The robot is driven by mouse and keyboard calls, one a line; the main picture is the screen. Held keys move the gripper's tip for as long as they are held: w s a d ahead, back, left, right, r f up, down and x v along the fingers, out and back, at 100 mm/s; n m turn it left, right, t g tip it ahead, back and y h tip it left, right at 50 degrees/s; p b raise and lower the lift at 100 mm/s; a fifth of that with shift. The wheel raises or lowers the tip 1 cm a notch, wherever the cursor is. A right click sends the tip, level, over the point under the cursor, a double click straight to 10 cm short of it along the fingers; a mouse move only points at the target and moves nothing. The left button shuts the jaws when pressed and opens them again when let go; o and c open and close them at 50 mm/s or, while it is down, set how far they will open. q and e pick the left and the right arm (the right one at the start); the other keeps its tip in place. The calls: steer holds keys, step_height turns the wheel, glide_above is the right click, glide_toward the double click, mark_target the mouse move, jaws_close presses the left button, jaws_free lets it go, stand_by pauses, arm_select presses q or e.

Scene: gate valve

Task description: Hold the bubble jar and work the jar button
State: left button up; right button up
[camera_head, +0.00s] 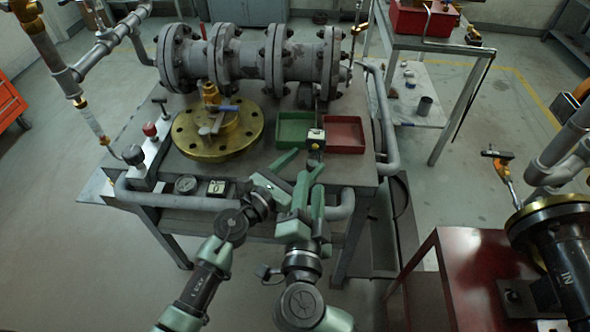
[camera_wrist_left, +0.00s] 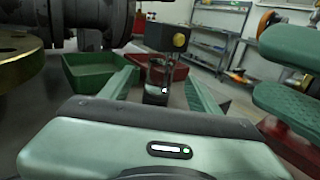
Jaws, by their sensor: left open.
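The bubble jar (camera_head: 316,146) is a small dark upright piece with a pale and yellow top, at the front of the bench between the green and red trays. In the left wrist view the jar (camera_wrist_left: 157,82) stands beyond my fingertips, below a dark block with a yellow dot (camera_wrist_left: 167,38). I cannot make out the button for certain. My left gripper (camera_head: 301,164) is open, its fingers pointing toward the jar, with nothing held. My right gripper (camera_head: 309,193) is just below it, fingers apart and empty; its fingers also show at the right of the left wrist view (camera_wrist_left: 287,75).
A green tray (camera_head: 283,135) and a red tray (camera_head: 358,148) flank the jar. A brass flange (camera_head: 185,138) lies to the left, and a large flanged pipe (camera_head: 250,62) spans the back. A pipe rail (camera_head: 160,200) runs along the bench's front edge.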

mark_target(310, 159)
arm_select(q)
steer(key=shift+x, duration=2.2)
jaws_close()
arm_select(e)
jaws_close()
